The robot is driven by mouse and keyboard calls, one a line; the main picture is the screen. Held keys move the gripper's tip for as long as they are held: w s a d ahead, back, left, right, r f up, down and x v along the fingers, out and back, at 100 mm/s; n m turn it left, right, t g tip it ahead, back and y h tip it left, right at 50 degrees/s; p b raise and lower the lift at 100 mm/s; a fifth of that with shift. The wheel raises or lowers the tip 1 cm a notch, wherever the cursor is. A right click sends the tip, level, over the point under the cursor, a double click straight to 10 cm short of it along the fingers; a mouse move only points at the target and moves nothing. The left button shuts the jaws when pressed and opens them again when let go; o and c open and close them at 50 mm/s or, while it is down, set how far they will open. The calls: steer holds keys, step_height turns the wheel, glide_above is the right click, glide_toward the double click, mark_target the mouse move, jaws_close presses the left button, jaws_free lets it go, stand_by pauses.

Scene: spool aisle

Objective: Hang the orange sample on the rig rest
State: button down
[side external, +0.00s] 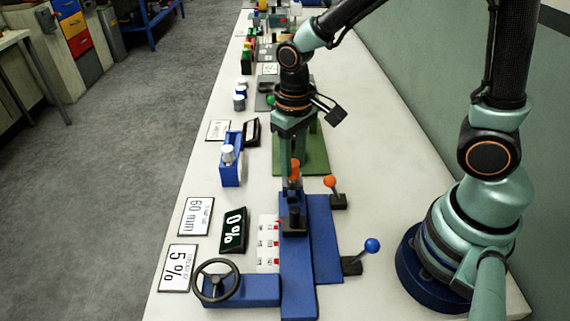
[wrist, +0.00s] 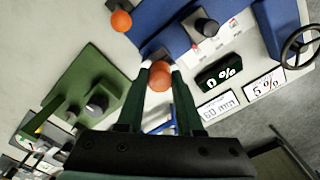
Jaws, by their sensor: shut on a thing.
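My gripper (side external: 293,160) is shut on the orange sample (side external: 295,172), pointing down above the blue rig (side external: 323,235). In the wrist view, the sample's rounded orange end (wrist: 159,82) sits between my two green fingers. The rig carries a black block with an upright post (side external: 294,218), below and slightly nearer the camera than the sample; a black round top (wrist: 206,31) shows on the rig in the wrist view. The sample appears apart from the post. I cannot tell which part is the rig rest.
An orange-knobbed lever (side external: 330,182) and a blue-knobbed lever (side external: 372,246) stand right of the rig. A black handwheel (side external: 217,280) is at front left. A display (side external: 233,231) reads 0%; cards read 60 mm (side external: 196,216) and 5% (side external: 178,268). A green stand (side external: 313,150) is behind.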

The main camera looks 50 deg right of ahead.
steer(key=shift+f, duration=0.55)
steer(key=shift+c, duration=2.4)
jaws_free()
step_height(320, 180, up, 12)
steer(key=shift+r, duration=0.1)
steer(key=s+d+r+t, duration=0.3)
steer(key=d+t, duration=0.2)
steer(key=d, duration=0.2)
steer(key=shift+s+d+t, duration=0.2)
steer(key=shift+s+t, duration=0.1)
